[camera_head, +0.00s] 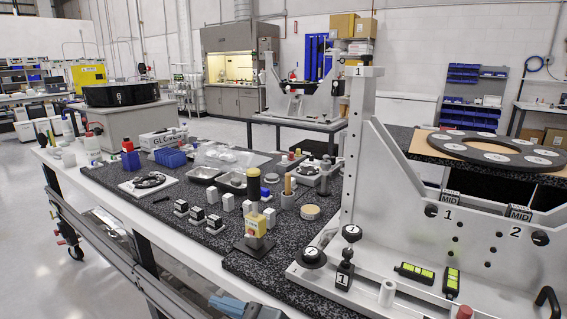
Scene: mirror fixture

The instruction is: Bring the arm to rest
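My gripper is not seen in the head view, and no part of my arm can be made out for certain. The large grey mirror fixture (385,165) stands on the right, with an upright post marked 1 and a sloping side plate. Black knobs (313,257) sit at its base, and two labels reading MID are on its plate. A black ring with white round marks (495,152) lies on a brown board behind the plate.
A long bench with a speckled black top (285,262) carries small blocks, metal trays (204,174), blue bins (168,160) and a stand with a yellow block (256,222). A blue-grey item (245,307), cut off below, is unclear. Open floor (30,250) lies left.

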